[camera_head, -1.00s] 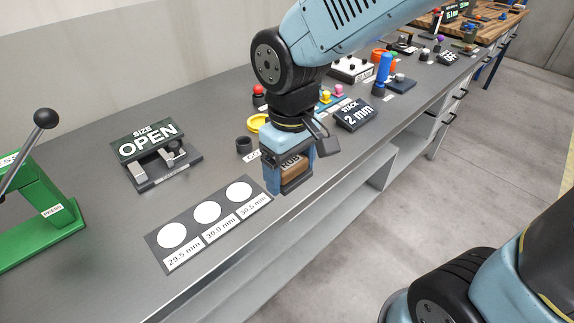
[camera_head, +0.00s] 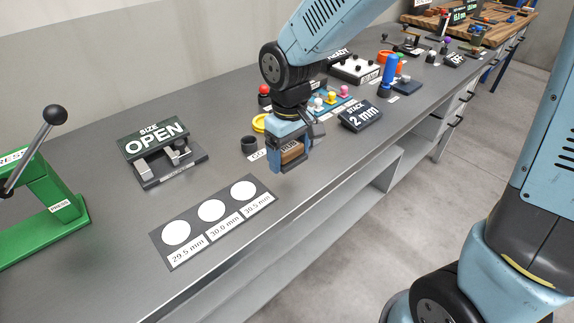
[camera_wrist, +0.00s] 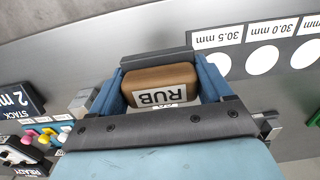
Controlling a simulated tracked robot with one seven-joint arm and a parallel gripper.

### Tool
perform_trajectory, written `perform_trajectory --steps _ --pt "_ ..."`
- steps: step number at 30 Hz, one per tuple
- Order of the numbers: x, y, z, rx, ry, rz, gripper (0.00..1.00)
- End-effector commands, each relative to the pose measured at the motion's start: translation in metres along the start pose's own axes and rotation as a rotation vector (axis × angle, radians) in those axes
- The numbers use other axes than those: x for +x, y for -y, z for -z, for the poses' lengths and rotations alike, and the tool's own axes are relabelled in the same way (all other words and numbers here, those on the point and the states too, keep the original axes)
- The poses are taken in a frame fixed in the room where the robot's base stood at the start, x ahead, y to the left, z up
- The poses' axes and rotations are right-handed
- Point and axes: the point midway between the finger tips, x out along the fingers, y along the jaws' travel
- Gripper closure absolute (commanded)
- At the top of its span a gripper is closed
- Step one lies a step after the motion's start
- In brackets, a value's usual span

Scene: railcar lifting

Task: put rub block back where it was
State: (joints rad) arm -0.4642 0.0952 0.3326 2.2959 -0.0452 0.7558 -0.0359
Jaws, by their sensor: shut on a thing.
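The rub block (camera_head: 292,152) is a brown block with a white "RUB" label. My gripper (camera_head: 291,160) is shut on it, with a blue finger on each side, and holds it near the bench's front edge. In the wrist view the block (camera_wrist: 160,84) sits between the fingers of my gripper (camera_wrist: 160,88), its label upside down. I cannot tell whether the block touches the bench top. Its underside is hidden.
A sheet with three white circles (camera_head: 212,222) lies to the left on the grey bench (camera_head: 100,285). The "OPEN" size gauge (camera_head: 160,150) and green press (camera_head: 45,205) stand farther left. A dark cup (camera_head: 249,145) is just behind my gripper. The "STACK 2 mm" sign (camera_head: 360,115) is to the right.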

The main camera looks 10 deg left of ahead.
Motion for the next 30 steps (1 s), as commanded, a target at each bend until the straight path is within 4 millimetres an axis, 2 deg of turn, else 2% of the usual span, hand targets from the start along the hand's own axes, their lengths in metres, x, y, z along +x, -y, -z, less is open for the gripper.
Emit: perform_trajectory --steps 6,17,25,30 --pt "0.028 -0.013 0.017 0.001 0.003 0.001 0.54" --pt "0.044 -0.021 0.029 0.0 0.002 0.001 0.54" --pt "0.075 -0.024 0.033 -0.001 0.003 0.001 0.54" --pt "0.078 -0.025 0.034 0.0 0.0 0.0 0.54"
